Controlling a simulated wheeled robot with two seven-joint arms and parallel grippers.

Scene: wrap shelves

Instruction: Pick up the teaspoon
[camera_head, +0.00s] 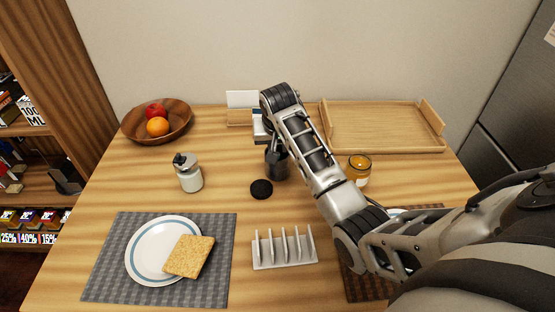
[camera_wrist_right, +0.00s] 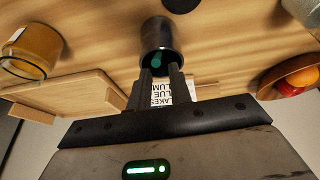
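No teaspoon can be clearly made out. A dark cylindrical canister (camera_head: 277,164) stands open near the middle back of the table, partly hidden by my right arm. In the right wrist view, the canister (camera_wrist_right: 158,29) has its mouth facing my fingers, and a teal item (camera_wrist_right: 155,60) shows inside; I cannot tell whether it is the teaspoon. My right gripper (camera_wrist_right: 161,72) is at the canister's mouth, its two dark fingers apart with nothing seen held between them. In the head view its fingers are mostly hidden by the arm. My left gripper is not in view.
A round black lid (camera_head: 261,189) lies before the canister. An amber jar (camera_head: 359,170) and wooden tray (camera_head: 385,130) are to the right.

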